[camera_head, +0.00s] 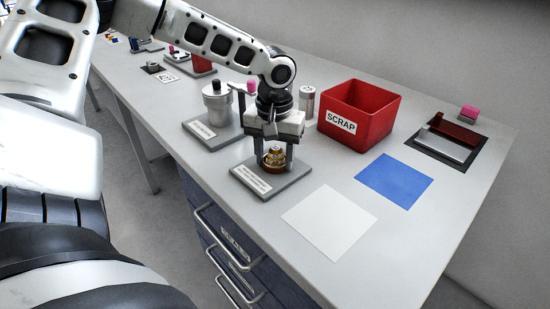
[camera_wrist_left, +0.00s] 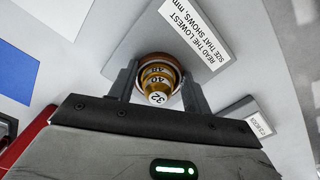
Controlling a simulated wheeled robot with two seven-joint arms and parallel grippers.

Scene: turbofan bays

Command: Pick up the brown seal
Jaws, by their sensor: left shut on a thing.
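The brown seal (camera_wrist_left: 158,56) is a ring around the lower part of a brass stepped gauge (camera_wrist_left: 158,98), with the steps 32, 40 and 48 showing. The gauge (camera_head: 273,153) stands on a grey plate (camera_head: 291,178) near the table's front edge in the head view. My left gripper (camera_head: 273,156) points down over it, one finger on each side, shut on the seal. The seal seems still low on the gauge; whether it is clear of the plate I cannot tell. The fingers hide part of its sides. My right gripper is not in view.
A red SCRAP bin (camera_head: 372,112) stands behind and right of the gauge. A white sheet (camera_head: 329,222) and a blue sheet (camera_head: 395,181) lie to the right. A grey pot (camera_head: 217,106) on its plate and a metal can (camera_head: 306,101) stand close to my gripper.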

